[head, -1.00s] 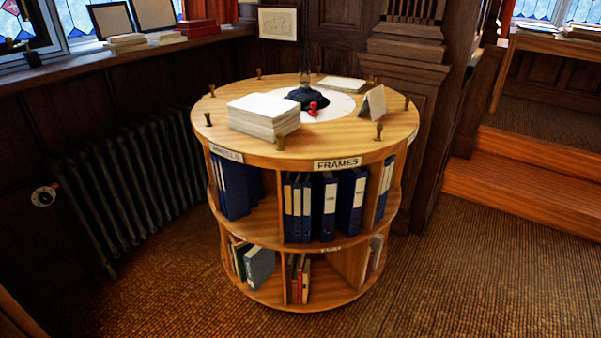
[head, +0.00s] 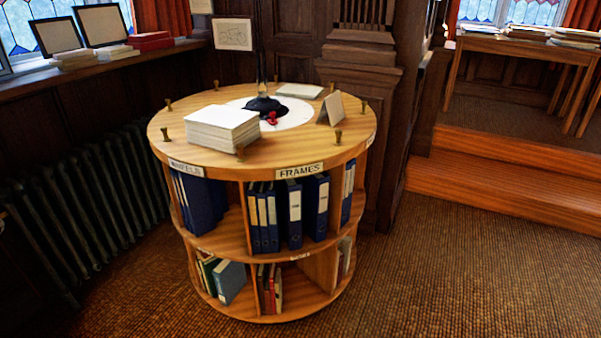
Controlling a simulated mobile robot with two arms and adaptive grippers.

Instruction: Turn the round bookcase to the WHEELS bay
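The round wooden bookcase (head: 345,137) stands upright on the carpet in the middle of the head view. The WHEELS label (head: 186,168) is on the rim to the left, turned partly away, above another bay of blue binders (head: 200,203). Several small brass pegs (head: 338,137) stand around the top's edge. Neither of my grippers shows in the head view.
On the bookcase top are a paper stack (head: 222,126), a dark lamp base (head: 264,104), a folded card (head: 331,108) and a flat pad (head: 299,90). A radiator (head: 80,200) is close on the left. Wooden steps (head: 500,170) rise at right. Carpet in front is clear.

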